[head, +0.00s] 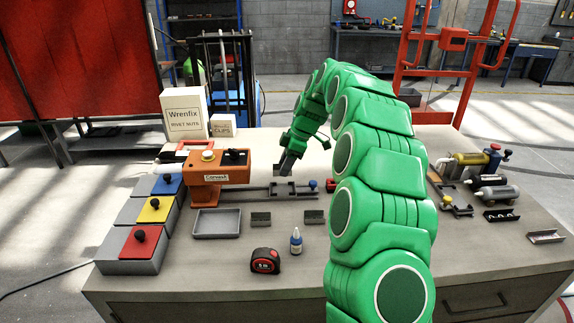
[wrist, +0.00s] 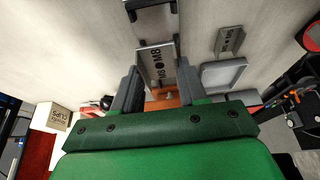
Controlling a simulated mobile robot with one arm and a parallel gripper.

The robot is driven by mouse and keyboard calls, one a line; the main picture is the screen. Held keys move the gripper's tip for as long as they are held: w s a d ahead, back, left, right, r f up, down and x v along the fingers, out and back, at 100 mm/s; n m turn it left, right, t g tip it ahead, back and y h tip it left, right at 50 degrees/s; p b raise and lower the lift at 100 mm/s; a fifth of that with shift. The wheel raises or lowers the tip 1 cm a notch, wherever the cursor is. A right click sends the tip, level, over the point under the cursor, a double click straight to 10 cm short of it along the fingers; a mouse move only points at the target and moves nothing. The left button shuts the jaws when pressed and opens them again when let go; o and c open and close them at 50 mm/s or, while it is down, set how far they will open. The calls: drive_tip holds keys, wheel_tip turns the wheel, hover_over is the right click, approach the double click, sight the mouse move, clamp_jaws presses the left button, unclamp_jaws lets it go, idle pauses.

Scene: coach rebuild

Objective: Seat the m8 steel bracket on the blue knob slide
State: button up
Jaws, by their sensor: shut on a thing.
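My gripper (wrist: 158,90) is shut on a grey steel bracket (wrist: 156,58), which shows M8 lettering between the two fingers in the wrist view. In the head view my gripper (head: 287,164) points down just above the rail on the bench, and the bracket there is mostly hidden. The slide with the blue knob (head: 313,183) lies on this rail, with its grey carriage (head: 283,190) below my gripper. In the wrist view a dark-ended grey seat (wrist: 153,19) lies just beyond the bracket. I cannot tell whether they touch.
An orange press (head: 218,170) stands left of the rail. A grey tray (head: 216,223), two small brackets (head: 261,219) (head: 314,216), a tape measure (head: 265,261) and a small bottle (head: 296,240) are in front. Lidded bins (head: 140,241) stand left; cylinders (head: 493,194) lie right.

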hover_over(281, 190)
drive_tip(key=d, duration=0.2)
drive_tip(key=shift+w+a+f, duration=0.1)
drive_tip(key=shift+f, duration=1.1)
drive_tip(key=shift+a+f, duration=0.1)
drive_tip(key=shift+f, duration=1.05)
drive_tip(key=shift+f, duration=0.95)
idle(1.0)
drive_tip(key=o, duration=1.6)
drive_tip(key=shift+c, duration=0.2)
drive_tip(key=shift+r, duration=0.1)
drive_tip(key=shift+r, duration=2.9)
